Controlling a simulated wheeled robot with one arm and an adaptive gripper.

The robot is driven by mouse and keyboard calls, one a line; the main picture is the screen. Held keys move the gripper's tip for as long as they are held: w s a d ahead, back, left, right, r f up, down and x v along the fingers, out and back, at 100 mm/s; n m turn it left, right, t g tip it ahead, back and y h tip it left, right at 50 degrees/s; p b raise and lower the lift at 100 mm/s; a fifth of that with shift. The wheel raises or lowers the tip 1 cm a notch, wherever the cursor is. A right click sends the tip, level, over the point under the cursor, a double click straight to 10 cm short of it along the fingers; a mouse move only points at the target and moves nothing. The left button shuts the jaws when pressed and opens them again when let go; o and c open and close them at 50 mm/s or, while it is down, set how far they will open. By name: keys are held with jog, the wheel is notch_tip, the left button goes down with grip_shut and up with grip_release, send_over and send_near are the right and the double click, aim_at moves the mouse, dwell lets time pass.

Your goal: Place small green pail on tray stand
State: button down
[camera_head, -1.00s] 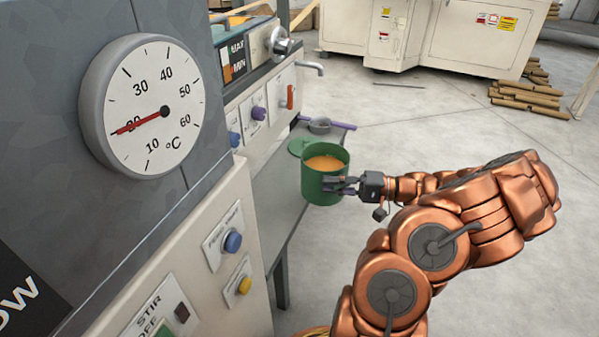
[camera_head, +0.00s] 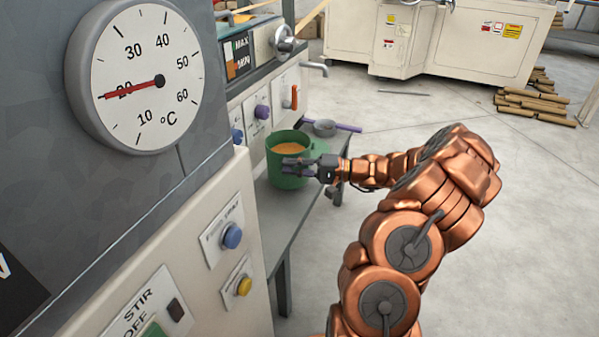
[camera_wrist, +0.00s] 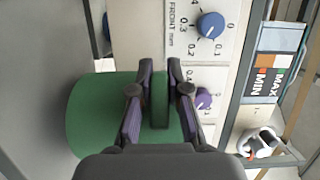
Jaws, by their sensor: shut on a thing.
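The small green pail (camera_head: 273,172) holds orange contents and is upright over the grey stand (camera_head: 290,222) beside the machine. I cannot tell whether its base touches the stand's top. My gripper (camera_head: 292,167) comes from the right and is shut on the pail. In the wrist view, the fingers of my gripper (camera_wrist: 159,85) close on a narrow green part, apparently the handle, and the green pail body (camera_wrist: 95,115) shows behind and to the left. The pail's right side is partly hidden by my gripper in the head view.
A small grey ladle (camera_head: 325,128) with a purple handle lies at the stand's far end. The machine panel (camera_head: 225,215) with knobs and a spout (camera_head: 315,66) runs along the left. Wooden rods (camera_head: 535,100) lie on the floor at the back right. The floor on the right is clear.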

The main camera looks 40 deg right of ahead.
jog(key=shift+w+a+f+b, duration=0.1)
jog(key=shift+w+f+b, duration=0.2)
jog(key=shift+f+b, duration=0.45)
jog(key=shift+w+a+f+b, duration=0.1)
jog(key=shift+w+f+b, duration=0.25)
jog(key=shift+f, duration=0.75)
jog(key=c, duration=1.2)
grip_release()
jog(key=shift+o, duration=0.2)
jog(key=p+v, duration=0.3)
jog(key=v, duration=0.9)
jog(key=shift+s, duration=0.15)
